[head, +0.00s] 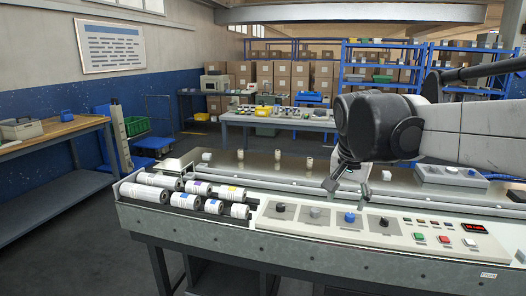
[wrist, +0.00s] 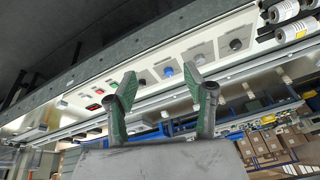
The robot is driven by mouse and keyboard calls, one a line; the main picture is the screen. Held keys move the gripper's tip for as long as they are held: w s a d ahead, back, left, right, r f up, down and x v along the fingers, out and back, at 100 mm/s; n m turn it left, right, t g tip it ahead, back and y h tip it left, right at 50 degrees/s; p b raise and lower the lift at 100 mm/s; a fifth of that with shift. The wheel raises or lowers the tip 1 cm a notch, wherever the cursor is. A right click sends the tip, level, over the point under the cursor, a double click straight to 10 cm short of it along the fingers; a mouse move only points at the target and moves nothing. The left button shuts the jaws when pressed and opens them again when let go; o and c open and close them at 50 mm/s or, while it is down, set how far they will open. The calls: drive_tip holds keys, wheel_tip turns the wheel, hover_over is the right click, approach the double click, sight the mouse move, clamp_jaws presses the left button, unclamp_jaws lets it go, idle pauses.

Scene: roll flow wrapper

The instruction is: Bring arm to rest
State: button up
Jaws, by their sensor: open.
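My gripper (head: 347,185) hangs over the machine's top, just behind the control panel (head: 390,232), with my arm coming in from the right. In the wrist view my gripper (wrist: 158,85) is open, its two green-padded fingers well apart with nothing between them. The panel with its knobs and buttons lies beyond the fingertips in that view, including a blue knob (wrist: 168,71). In the head view the blue knob (head: 350,218) is just below and in front of my gripper, and they look apart.
Several printed rolls (head: 186,201) lie in a tray at the machine's left end. Small cylinders (head: 277,155) stand on the metal deck. A wooden bench (head: 50,132) stands far left, with open floor between.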

drive_tip(key=s+f+n+t, duration=0.1)
drive_tip(key=s+f+n, duration=0.1)
drive_tip(key=s, duration=0.5)
drive_tip(key=s+f+n+t+y, duration=0.1)
drive_tip(key=s+f+n, duration=0.1)
drive_tip(key=s+f, duration=0.3)
drive_tip(key=s+f+n+t, duration=0.1)
drive_tip(key=s+f+n, duration=0.1)
drive_tip(key=s, duration=0.7)
drive_tip(key=shift+f, duration=0.75)
drive_tip(key=shift+s+d, duration=0.1)
